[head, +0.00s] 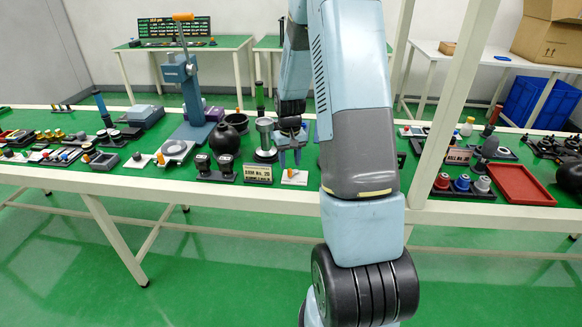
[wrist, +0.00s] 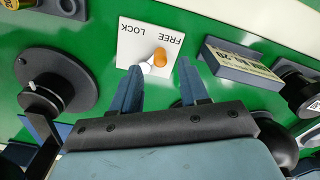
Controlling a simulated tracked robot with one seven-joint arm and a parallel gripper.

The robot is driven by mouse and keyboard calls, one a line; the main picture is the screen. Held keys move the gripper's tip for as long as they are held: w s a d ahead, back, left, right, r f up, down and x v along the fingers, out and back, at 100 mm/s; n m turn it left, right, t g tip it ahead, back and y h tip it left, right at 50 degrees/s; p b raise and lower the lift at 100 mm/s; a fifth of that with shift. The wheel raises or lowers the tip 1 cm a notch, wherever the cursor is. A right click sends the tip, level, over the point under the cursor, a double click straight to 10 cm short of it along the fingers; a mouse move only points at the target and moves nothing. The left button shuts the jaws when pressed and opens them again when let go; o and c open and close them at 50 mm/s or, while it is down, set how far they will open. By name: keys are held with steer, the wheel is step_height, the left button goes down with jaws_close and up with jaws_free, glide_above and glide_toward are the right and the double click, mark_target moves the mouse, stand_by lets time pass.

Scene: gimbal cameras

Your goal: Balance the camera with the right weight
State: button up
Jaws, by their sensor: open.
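My gripper (head: 290,160) hangs over the green table with its blue fingers pointing down, open and empty. In the wrist view its fingertips (wrist: 161,68) lie on either side of a small lever with an orange tip (wrist: 160,58); I cannot tell whether they touch it. The lever sits on a white plate marked FREE and LOCK (wrist: 133,35), which also shows in the head view (head: 294,182). A stand with a silver cup (head: 265,126) is just left of my gripper. Two dark round-topped pieces (head: 213,172) share a base farther left. I cannot tell which part is the camera.
A number sign (head: 257,174) stands beside the plate. A black round base (wrist: 70,88) is left in the wrist view. Red, blue and pale capped pieces (head: 462,184) stand by a red tray (head: 520,186) at right. A tall blue-grey stand (head: 190,125) rises at left.

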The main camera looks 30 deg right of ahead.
mark_target(290, 169)
step_height(290, 169, up, 10)
steer(key=shift+r, duration=0.15)
stand_by(0.7)
steer(key=s+a+r+t, duration=0.1)
steer(key=s+a+r, duration=0.35)
steer(key=r, duration=0.25)
steer(key=s+a+r+t, duration=0.2)
steer(key=s+a+r, duration=0.2)
steer(key=s+r, duration=0.3)
steer(key=s+a+r+n+t, duration=0.1)
steer(key=s+a+r, duration=0.1)
steer(key=s, duration=0.6)
steer(key=s+a+r+t, duration=0.1)
steer(key=s+a+r, duration=0.2)
steer(key=s, duration=0.5)
steer(key=shift+a+r+n+t, duration=0.15)
steer(key=shift+r+n+t, duration=0.2)
steer(key=shift+r, duration=0.45)
stand_by(1.7)
